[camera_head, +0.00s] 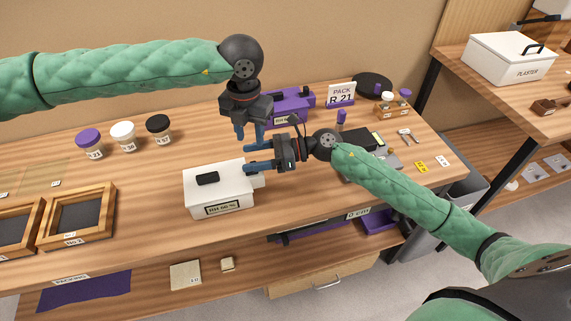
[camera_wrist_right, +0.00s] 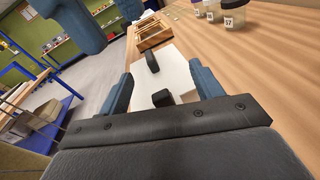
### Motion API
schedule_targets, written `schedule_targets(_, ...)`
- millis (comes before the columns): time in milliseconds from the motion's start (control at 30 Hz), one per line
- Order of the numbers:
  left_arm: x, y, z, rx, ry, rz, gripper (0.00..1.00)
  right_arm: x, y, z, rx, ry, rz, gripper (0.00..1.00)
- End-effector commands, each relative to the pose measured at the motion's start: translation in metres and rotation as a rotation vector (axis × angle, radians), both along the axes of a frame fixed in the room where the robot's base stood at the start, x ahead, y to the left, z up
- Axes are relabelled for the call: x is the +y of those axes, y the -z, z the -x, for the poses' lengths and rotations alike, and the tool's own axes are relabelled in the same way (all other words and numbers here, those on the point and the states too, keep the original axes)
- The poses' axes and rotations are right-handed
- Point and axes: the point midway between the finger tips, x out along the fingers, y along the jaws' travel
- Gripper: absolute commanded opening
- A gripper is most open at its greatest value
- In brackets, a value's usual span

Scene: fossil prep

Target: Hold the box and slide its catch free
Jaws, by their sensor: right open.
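The white box (camera_head: 202,199) stands on the bench with a dark handle (camera_head: 207,178) on its lid and a framed label on its front. My right gripper (camera_head: 247,157) is open at the box's right end, fingers pointing left; contact is unclear. My left gripper (camera_head: 249,142) hangs fingers down behind the box's right end, fingers apart, holding nothing visible.
Jars with purple (camera_head: 88,136), white and black lids stand at the left rear. Wooden frames (camera_head: 108,210) lie at left. Bench in front of the jars is clear.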

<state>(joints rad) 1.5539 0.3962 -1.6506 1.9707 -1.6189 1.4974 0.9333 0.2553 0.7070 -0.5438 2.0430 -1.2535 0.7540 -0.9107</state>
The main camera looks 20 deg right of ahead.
Motion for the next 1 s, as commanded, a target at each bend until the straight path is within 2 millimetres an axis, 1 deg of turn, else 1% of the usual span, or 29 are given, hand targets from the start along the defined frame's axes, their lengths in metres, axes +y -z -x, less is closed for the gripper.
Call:
schedule_targets(100, 0.000, 0.000, 0.000, 0.000, 0.000, 0.000, 0.36, -0.012, 0.012, 0.002, -0.061, -0.060, 0.089, 0.65)
schedule_targets(300, 0.000, 0.000, 0.000, 0.000, 0.000, 0.000, 0.36, -0.041, 0.031, 0.004, -0.101, -0.124, 0.186, 0.65)
schedule_targets(500, 0.000, 0.000, 0.000, 0.000, 0.000, 0.000, 0.36, -0.072, 0.046, 0.006, -0.131, -0.184, 0.267, 0.65)
schedule_targets(600, 0.000, 0.000, 0.000, 0.000, 0.000, 0.000, 0.36, -0.080, 0.051, 0.007, -0.140, -0.201, 0.287, 0.65)
schedule_targets(667, 0.000, 0.000, 0.000, 0.000, 0.000, 0.000, 0.36, -0.081, 0.052, 0.007, -0.141, -0.207, 0.294, 0.65)
schedule_targets(767, 0.000, 0.000, 0.000, 0.000, 0.000, 0.000, 0.36, -0.077, 0.054, 0.007, -0.143, -0.210, 0.295, 0.65)
schedule_targets(1000, 0.000, 0.000, 0.000, 0.000, 0.000, 0.000, 0.36, -0.048, 0.065, 0.007, -0.144, -0.211, 0.293, 0.65)
